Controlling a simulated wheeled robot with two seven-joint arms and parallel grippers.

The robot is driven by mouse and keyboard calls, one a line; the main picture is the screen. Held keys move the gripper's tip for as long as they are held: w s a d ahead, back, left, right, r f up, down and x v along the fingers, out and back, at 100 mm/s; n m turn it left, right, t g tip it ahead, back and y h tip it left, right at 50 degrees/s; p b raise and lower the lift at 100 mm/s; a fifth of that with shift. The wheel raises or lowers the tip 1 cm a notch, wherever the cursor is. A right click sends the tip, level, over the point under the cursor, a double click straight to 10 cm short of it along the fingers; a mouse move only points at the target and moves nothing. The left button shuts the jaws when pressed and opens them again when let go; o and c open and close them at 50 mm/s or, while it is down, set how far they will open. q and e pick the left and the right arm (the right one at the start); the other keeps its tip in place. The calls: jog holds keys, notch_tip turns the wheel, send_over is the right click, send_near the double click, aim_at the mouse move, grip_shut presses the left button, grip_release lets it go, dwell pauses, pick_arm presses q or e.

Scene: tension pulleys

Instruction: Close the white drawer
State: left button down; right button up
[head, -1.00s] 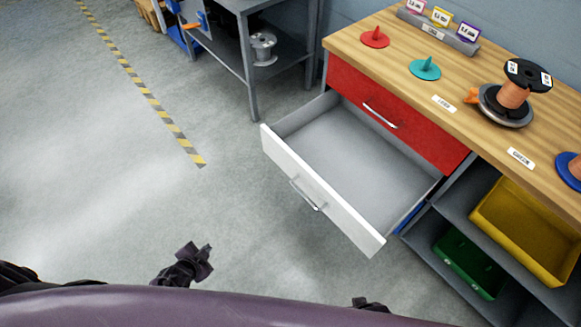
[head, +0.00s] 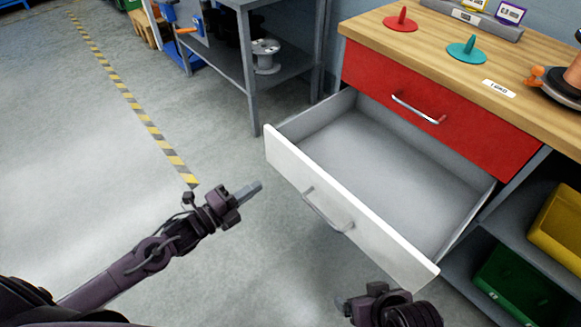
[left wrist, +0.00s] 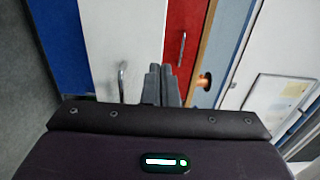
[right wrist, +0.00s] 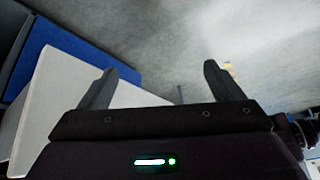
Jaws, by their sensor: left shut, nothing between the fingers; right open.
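The white drawer (head: 345,212) is pulled well out below a red drawer and is empty inside. Its silver bar handle (head: 326,210) is on the front. My left gripper (head: 250,190) is shut and empty, just left of the drawer front and apart from it. In the left wrist view the white front (left wrist: 110,35) and its handle (left wrist: 122,82) lie beyond the shut fingers (left wrist: 161,84). My right gripper (head: 350,300) is low, in front of the drawer's near right part. In the right wrist view its fingers (right wrist: 160,85) are open, with a white panel (right wrist: 75,90) to the left.
The red drawer (head: 440,110) above is shut. The wooden worktop (head: 440,45) holds red and teal spool holders. Yellow (head: 560,225) and green (head: 520,285) bins sit on shelves at right. A grey rack (head: 250,70) stands at back left. Floor left of the drawer is clear.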

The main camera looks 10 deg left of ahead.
pick_arm(q)
jog(key=b, duration=0.1)
send_near(299, 159)
jog(key=b+x, duration=0.1)
jog(key=x, duration=0.5)
jog(key=shift+w, duration=0.1)
jog(key=shift+w+d, duration=0.25)
pick_arm(e)
jog(key=w+a+r+t+y, duration=0.2)
jog(key=w+a+r+t, duration=0.1)
jog(key=w+r+t, duration=0.2)
jog(key=shift+w+a+r+t, duration=0.2)
jog(key=shift+w+r+t, duration=0.2)
jog(key=shift+w+r, duration=1.1)
pick_arm(q)
jog(key=shift+w, duration=0.1)
pick_arm(e)
jog(key=shift+w+f+y, duration=0.1)
jog(key=shift+w+y, duration=0.05)
jog(key=shift+y, duration=0.15)
